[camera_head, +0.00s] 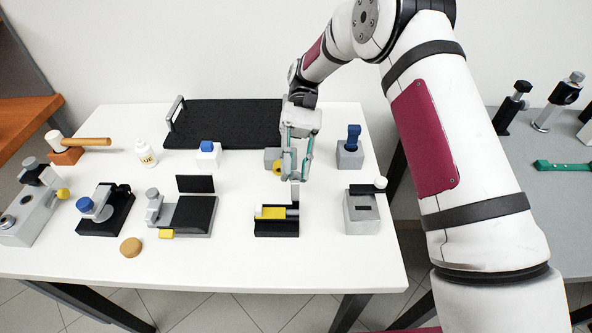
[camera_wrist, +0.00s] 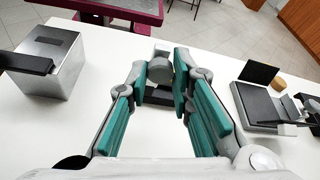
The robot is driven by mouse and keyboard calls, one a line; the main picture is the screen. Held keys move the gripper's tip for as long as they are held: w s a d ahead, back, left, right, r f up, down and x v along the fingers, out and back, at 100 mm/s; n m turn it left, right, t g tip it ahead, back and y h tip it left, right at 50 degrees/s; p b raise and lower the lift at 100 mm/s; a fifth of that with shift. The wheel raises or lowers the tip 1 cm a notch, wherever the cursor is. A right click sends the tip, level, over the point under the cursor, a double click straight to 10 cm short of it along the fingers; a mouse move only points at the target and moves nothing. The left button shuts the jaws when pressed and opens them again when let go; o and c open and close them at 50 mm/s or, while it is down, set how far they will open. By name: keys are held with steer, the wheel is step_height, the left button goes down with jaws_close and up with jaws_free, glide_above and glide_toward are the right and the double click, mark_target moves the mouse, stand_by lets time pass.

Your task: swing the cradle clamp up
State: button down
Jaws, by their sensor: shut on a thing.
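The cradle (camera_head: 262,230) is a low black block on the white table, with a yellow piece (camera_head: 272,212) and a grey cylinder lying in it. A grey clamp (camera_head: 295,192) stands up at its right end, close below my gripper (camera_head: 294,172). In the wrist view my gripper (camera_wrist: 166,82) has its teal fingers close together on a grey part, which appears to be the clamp (camera_wrist: 160,68). The fingers hide much of the cradle there, so the clamp's exact angle is hard to tell.
A grey slotted box (camera_head: 362,220) stands right of the cradle. A black-topped fixture (camera_head: 190,215) with an upright plate stands left. Behind are a grey block with a blue knob (camera_head: 351,150) and a black breadboard (camera_head: 225,122).

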steer(key=shift+w+f+g, duration=0.25)
steer(key=shift+f+g, duration=0.05)
steer(key=shift+g, duration=0.2)
steer(key=c, duration=1.4)
jaws_free()
steer(key=shift+r, duration=0.1)
